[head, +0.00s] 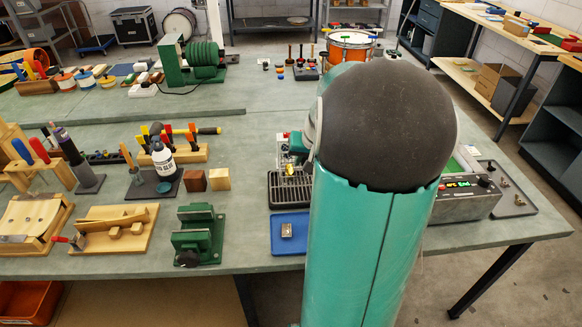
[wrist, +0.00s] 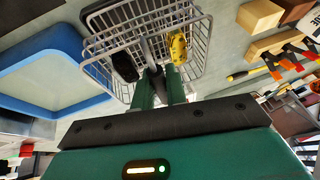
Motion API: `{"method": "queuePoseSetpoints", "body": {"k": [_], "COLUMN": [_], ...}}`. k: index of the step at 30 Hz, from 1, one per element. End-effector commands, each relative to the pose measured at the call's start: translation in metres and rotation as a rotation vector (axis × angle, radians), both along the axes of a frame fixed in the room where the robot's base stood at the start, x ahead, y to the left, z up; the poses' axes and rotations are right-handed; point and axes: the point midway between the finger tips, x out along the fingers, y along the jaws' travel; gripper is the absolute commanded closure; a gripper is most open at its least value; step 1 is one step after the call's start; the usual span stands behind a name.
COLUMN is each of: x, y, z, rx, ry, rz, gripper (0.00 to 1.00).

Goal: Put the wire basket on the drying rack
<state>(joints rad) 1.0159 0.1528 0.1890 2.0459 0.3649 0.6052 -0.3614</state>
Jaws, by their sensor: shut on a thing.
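In the wrist view my gripper (wrist: 158,82) is shut on the near wall of the wire basket (wrist: 195,50), a grey wire mesh box. A yellow item (wrist: 178,48) and a black item (wrist: 124,66) show at the basket. In the head view a dark slatted rack (head: 290,192), which looks like the drying rack, lies on the bench behind the blue tray. My arm covers the area to its right. The basket is hard to make out in the head view, and I cannot tell whether it touches the rack.
A blue tray (head: 275,246) with a small metal piece lies in front of the rack. A green vise (head: 198,238) and wooden cubes (head: 219,179) stand to the left. A grey box with lit buttons (head: 465,199) stands right of my arm.

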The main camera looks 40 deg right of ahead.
Motion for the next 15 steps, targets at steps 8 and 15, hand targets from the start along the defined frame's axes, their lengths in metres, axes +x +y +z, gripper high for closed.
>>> {"method": "queuePoseSetpoints", "body": {"k": [8,15], "x": [0.024,0.029], "y": [-0.007,-0.009], "z": [-0.029,-0.058], "rx": [-0.001,0.001], "ry": [-0.001,0.001], "rz": [0.001,-0.002], "gripper": [1.0,1.0]}}
